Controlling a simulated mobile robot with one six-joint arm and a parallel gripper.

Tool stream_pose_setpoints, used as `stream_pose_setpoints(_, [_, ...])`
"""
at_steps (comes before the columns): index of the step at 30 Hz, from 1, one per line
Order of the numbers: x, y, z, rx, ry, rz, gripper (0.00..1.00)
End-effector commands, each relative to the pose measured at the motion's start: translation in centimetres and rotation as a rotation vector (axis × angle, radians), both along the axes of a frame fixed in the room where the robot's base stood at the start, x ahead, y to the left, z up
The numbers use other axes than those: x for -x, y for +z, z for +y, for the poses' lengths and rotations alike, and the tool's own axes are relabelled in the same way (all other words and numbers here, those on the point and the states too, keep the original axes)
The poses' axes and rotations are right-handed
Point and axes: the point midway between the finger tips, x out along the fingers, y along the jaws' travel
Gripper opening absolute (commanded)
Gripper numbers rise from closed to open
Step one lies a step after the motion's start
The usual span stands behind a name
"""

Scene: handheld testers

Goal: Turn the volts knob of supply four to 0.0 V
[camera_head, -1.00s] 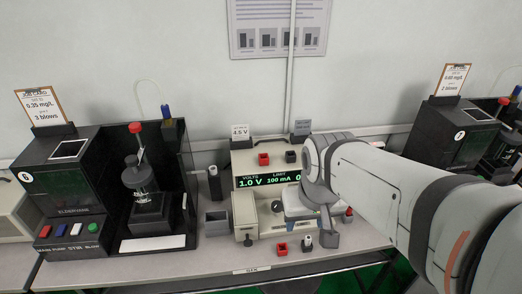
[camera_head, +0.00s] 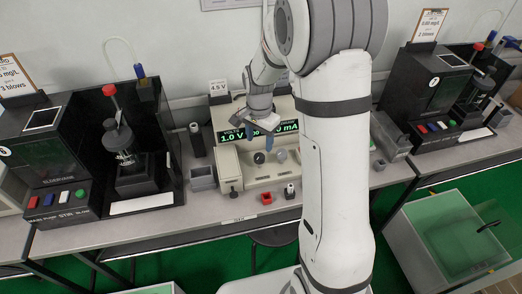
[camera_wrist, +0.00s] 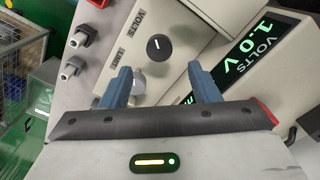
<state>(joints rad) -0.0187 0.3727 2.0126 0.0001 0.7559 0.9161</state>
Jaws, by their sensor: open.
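The cream power supply (camera_head: 289,105) stands mid-bench in the head view; its green display (camera_head: 228,136) reads 1.0 V. In the wrist view the display (camera_wrist: 258,50) also reads 1.0 V. The dark round volts knob (camera_wrist: 159,47), with a white pointer mark, sits beside the VOLTS label. The grey limit knob (camera_wrist: 138,83) sits nearer my gripper. My gripper (camera_wrist: 160,74) is open and empty, its blue fingers pointing toward the panel, apart from the volts knob. In the head view my gripper (camera_head: 259,137) hangs before the supply's face, partly covering the display.
A black tester (camera_head: 47,150) with a stirrer stands at left, another (camera_head: 425,98) at right. Grey bins (camera_head: 203,178) flank the supply.

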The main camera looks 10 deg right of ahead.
Motion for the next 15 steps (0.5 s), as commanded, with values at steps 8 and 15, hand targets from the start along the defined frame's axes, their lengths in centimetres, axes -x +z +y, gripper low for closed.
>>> stream_pose_setpoints(8, [0.2,-4.5,0.0,0.0,0.001,0.004,0.56])
stream_pose_setpoints(15, [0.1,-6.7,-0.1,0.0,0.002,0.001,0.56])
